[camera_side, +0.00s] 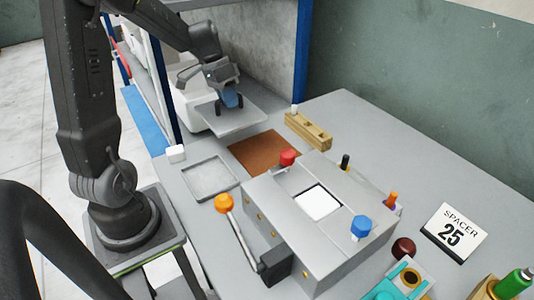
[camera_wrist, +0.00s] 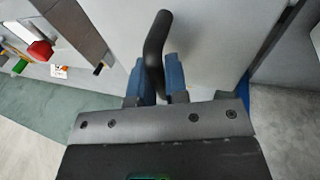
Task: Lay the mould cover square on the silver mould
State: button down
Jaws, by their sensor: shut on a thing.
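The mould cover (camera_side: 240,120) is a flat light-grey plate with a dark upright handle. My gripper (camera_side: 231,100) has its blue fingers shut on that handle, and the plate hangs below it at the far left end of the table. In the wrist view the handle (camera_wrist: 156,45) stands between the fingertips of my gripper (camera_wrist: 160,82), with the cover's face (camera_wrist: 212,45) behind it. The silver mould (camera_side: 209,193) appears to be the shallow square tray at the table's left edge, apart from the cover and nearer the side camera. Whether the cover touches anything beneath is unclear.
A brown square (camera_side: 265,153) lies right of the silver mould. A grey press block (camera_side: 330,240) with coloured knobs and a lever (camera_side: 235,228) stands in front. A wooden block (camera_side: 309,130) lies behind. A "SPACER 25" card (camera_side: 455,231) stands right. The back right table is clear.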

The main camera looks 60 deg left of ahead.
jog(key=shift+s+a, duration=0.15)
jog(key=shift+s, duration=0.25)
jog(key=shift+w+d+f, duration=0.15)
jog(key=shift+d+f, duration=0.1)
jog(key=shift+f, duration=0.05)
jog(key=w+d+f, duration=0.4)
jog(key=d, duration=0.1)
jog(key=w+d+f, duration=0.2)
jog(key=w+d, duration=0.1)
jog(key=shift+w+f, duration=0.1)
jog(key=shift+f, duration=2.15)
jog(key=shift+f, duration=0.15)
jog(key=c, duration=1.1)
grip_release()
